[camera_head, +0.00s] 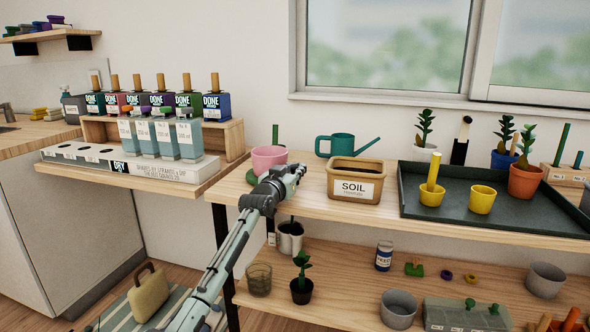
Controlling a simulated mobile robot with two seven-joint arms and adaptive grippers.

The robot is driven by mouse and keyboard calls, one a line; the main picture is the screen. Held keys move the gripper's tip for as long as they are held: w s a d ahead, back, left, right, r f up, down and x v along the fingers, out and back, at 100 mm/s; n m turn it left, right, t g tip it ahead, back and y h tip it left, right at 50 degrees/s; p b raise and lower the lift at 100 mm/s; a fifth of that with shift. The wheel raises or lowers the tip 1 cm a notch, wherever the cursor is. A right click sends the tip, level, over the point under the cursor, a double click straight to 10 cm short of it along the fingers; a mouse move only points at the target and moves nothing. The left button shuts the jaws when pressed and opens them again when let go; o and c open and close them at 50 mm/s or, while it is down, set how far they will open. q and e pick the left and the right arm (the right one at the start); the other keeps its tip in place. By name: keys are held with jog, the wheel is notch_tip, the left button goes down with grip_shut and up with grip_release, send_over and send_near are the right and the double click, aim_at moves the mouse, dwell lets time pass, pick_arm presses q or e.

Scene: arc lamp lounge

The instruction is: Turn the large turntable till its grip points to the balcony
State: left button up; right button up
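My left gripper (293,172) reaches over the left part of the upper plant shelf (330,207), in front of a pink pot (268,157). Its fingers are small and overlap in this view, so I cannot tell whether they are open or shut. A green, disc-like edge (252,177) shows low beside the pink pot, mostly hidden by the pot and my gripper. It may be the turntable, but I cannot be sure. A thin green upright peg (275,134) stands behind the pot; I cannot tell whether it is the grip. My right gripper is out of view.
A soil box (357,188) stands just right of my gripper, with a teal watering can (341,144) behind. A dark tray (482,217) with pots is farther right. A bottle rack (216,134) is at left. The lower shelf (335,296) holds several pots. A window (390,45) is behind.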

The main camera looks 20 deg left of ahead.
pick_arm(q)
jog(key=o, duration=0.5)
jog(key=shift+d, duration=0.5)
jog(key=shift+c, duration=0.2)
jog(key=shift+o, duration=0.3)
jog(key=shift+a, duration=0.15)
jog(key=shift+a, duration=0.15)
jog(key=s, duration=1.2)
jog(key=shift+a, duration=0.1)
